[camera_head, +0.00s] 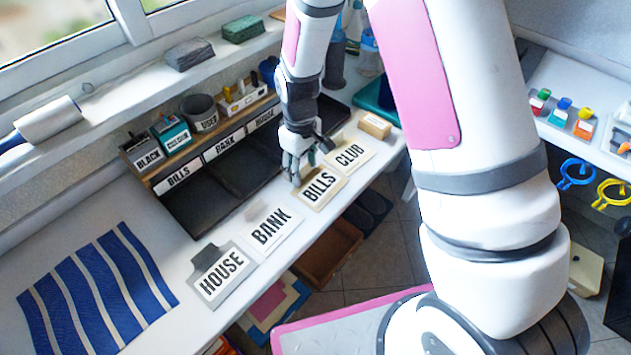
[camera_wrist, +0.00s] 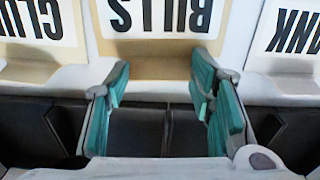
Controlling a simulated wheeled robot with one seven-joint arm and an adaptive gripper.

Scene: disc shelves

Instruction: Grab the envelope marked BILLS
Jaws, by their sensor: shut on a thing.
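The BILLS envelope (camera_head: 321,188) is cream with black letters and lies on the white counter between the CLUB and BANK envelopes. My gripper (camera_head: 301,172) is down at its back edge, on the side toward the dark tray. In the wrist view the BILLS envelope (camera_wrist: 165,48) shows upside down at the top.
The CLUB envelope (camera_head: 350,156) lies close on one side, the BANK envelope (camera_head: 269,229) on the other. The HOUSE envelope (camera_head: 219,276) is farther left. A dark tray (camera_head: 192,205) with labelled slots stands behind. A small tan box (camera_head: 375,126) sits beyond CLUB.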

